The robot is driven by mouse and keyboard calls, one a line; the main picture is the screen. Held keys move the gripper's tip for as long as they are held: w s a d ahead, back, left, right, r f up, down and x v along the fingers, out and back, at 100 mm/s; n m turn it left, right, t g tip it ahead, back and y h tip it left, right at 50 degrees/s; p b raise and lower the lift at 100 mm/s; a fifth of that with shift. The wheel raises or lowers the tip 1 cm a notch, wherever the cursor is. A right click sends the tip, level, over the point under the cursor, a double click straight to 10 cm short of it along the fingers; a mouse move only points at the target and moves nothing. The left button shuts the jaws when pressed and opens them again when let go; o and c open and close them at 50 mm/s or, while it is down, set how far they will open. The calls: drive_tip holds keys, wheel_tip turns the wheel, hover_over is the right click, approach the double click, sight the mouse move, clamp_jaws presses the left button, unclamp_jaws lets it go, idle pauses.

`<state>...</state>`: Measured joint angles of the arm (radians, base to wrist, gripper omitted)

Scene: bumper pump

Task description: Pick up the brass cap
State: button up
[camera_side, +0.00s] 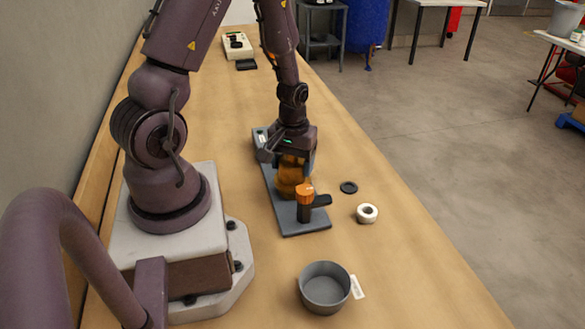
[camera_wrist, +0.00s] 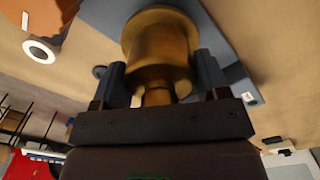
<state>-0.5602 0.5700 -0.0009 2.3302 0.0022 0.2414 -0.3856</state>
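The brass piece (camera_side: 288,178) stands upright on the grey base plate (camera_side: 305,226), directly under my gripper (camera_side: 293,155). In the wrist view the brass piece (camera_wrist: 160,48) is a stepped round body with a narrower stem towards my gripper (camera_wrist: 160,68). I cannot tell where the cap ends and the body below begins. My two fingers lie on either side of the brass, at or very close to its sides. Whether they touch it is not clear. The fingertips are hidden in the side view.
An orange-topped post (camera_side: 305,192) with a dark side arm stands close in front of the brass piece. A black ring (camera_side: 348,187) and a white ring (camera_side: 367,213) lie to the right. A grey bowl (camera_side: 325,288) stands nearer the camera. The table's right edge is open.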

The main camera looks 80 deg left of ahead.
drive_tip(key=shift+c, duration=0.7)
drive_tip(key=shift+r, duration=0.1)
